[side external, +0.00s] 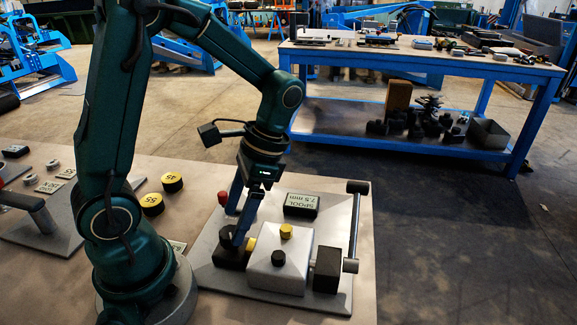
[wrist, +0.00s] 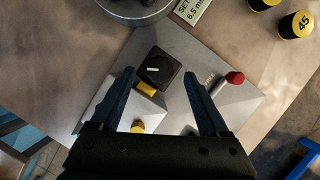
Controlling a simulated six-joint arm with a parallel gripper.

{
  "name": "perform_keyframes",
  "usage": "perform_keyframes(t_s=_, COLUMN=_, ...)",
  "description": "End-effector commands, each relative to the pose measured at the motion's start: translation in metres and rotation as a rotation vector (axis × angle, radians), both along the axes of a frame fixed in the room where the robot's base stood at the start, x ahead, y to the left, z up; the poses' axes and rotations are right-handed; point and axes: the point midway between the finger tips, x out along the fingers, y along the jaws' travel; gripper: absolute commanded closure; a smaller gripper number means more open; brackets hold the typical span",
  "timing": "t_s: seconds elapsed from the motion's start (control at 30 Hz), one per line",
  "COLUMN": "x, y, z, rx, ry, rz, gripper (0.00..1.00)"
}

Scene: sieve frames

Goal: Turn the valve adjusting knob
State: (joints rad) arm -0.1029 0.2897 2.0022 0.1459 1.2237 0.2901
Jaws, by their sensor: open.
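A black square-looking block (side external: 230,257) sits at the left of a pale valve body (side external: 270,268), with a yellow collar (side external: 250,243) between them. In the wrist view, the black block (wrist: 172,83) carries a round dark knob top with a white line mark (wrist: 153,69). My gripper (side external: 236,229) is over this block, fingers pointing down. In the wrist view, the open fingers (wrist: 160,75) appear on either side of the black block, with nothing held. Whether a finger touches it cannot be told. The valve body also has a yellow knob (side external: 286,231) on top and a black one (side external: 278,257) on its front.
A lever with a black grip (side external: 357,187) stands upright at the plate's right. Yellow-topped caps 45 (side external: 172,182) and 55 (side external: 152,204) stand to the left.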

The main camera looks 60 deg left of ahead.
Motion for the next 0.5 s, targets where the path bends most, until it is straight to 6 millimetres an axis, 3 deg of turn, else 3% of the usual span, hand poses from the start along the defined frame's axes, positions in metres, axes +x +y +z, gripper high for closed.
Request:
perform_keyframes(t_s=0.2, x=-0.008, y=0.002, z=-0.020, rx=0.000, ry=0.002, rz=0.001, gripper=0.21)
perform_keyframes(t_s=0.5, x=-0.010, y=0.002, z=-0.024, rx=0.001, ry=-0.002, rz=0.001, gripper=0.21)
